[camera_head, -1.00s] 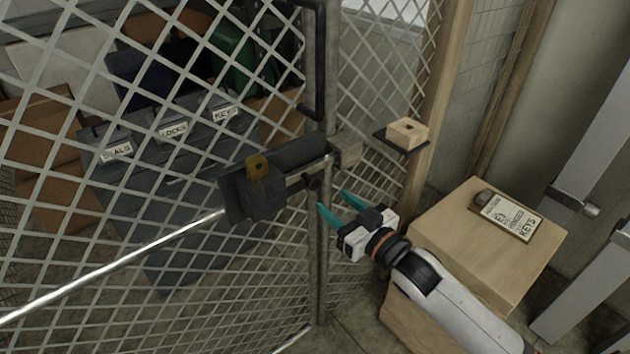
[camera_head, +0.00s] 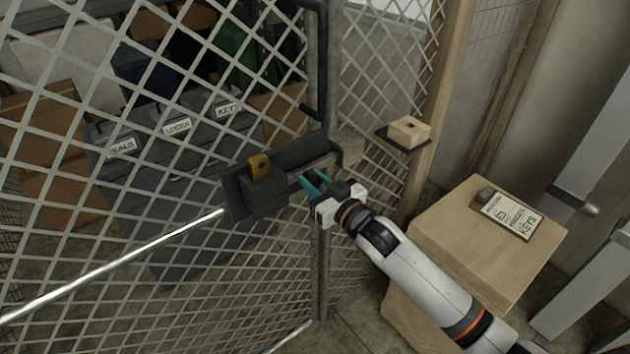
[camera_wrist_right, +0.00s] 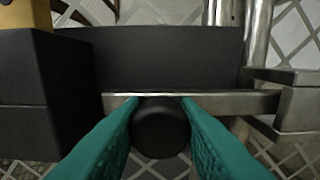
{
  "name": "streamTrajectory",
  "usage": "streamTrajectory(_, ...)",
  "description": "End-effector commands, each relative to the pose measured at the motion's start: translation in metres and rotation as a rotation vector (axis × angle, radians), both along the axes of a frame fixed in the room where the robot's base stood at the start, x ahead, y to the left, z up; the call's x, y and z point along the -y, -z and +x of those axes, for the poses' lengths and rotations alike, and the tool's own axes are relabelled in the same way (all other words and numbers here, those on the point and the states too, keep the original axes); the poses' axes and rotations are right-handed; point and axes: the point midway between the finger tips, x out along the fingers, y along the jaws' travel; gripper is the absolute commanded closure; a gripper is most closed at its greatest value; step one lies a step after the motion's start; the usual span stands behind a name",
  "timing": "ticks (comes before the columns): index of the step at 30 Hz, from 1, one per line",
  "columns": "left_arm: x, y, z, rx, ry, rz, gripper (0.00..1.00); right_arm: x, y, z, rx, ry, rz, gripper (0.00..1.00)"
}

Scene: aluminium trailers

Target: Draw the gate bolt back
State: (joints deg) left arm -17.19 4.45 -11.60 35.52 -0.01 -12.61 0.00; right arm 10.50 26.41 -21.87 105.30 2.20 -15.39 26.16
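The gate bolt is a grey metal bar (camera_wrist_right: 235,103) running across the dark backplate (camera_wrist_right: 165,55). Its right end reaches the metal keeper on the post (camera_head: 348,147), also at the right of the wrist view (camera_wrist_right: 288,110). A round black knob (camera_wrist_right: 160,128) sticks out from the bar. My right gripper (camera_head: 316,181) has its teal fingers on both sides of the knob, pressed against it in the wrist view. A dark lock case (camera_head: 262,195) with a brass-coloured piece (camera_head: 260,166) sits left of the knob. My left gripper is not in view.
The mesh gate (camera_head: 130,235) has a black pull handle (camera_head: 322,60) above the bolt. A small wooden block (camera_head: 408,131) rests on a shelf by the wooden post. A wooden box (camera_head: 480,250) with a keys sign (camera_head: 512,216) stands at right, near my right arm.

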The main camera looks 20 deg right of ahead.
Motion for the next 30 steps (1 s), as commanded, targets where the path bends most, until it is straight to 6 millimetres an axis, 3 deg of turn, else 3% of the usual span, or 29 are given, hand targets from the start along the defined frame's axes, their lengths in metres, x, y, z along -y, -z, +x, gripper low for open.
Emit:
streamTrajectory(1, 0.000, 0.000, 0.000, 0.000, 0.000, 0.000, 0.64, 0.000, 0.000, 0.000, 0.000, 0.000, 0.000, 0.81)
streamTrajectory(5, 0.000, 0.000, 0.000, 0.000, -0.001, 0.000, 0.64, 0.000, 0.000, 0.000, 0.000, 0.000, 0.000, 1.00)
streamTrajectory(10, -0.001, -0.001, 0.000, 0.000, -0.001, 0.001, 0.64, -0.002, 0.000, -0.001, 0.000, 0.000, 0.001, 1.00)
streamTrajectory(18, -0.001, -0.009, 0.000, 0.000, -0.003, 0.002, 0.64, -0.029, 0.000, -0.011, -0.003, 0.000, 0.002, 1.00)
streamTrajectory(25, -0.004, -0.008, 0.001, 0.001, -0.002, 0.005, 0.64, -0.028, 0.000, -0.010, -0.001, 0.000, 0.000, 1.00)
streamTrajectory(26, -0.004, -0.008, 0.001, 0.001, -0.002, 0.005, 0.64, -0.028, 0.000, -0.010, -0.001, 0.001, 0.000, 0.68)
streamTrajectory(29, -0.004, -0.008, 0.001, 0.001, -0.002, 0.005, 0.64, -0.028, 0.000, -0.010, -0.001, 0.001, 0.000, 0.52)
streamTrajectory(30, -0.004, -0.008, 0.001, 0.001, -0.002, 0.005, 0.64, -0.028, 0.000, -0.010, -0.001, 0.001, 0.000, 0.51)
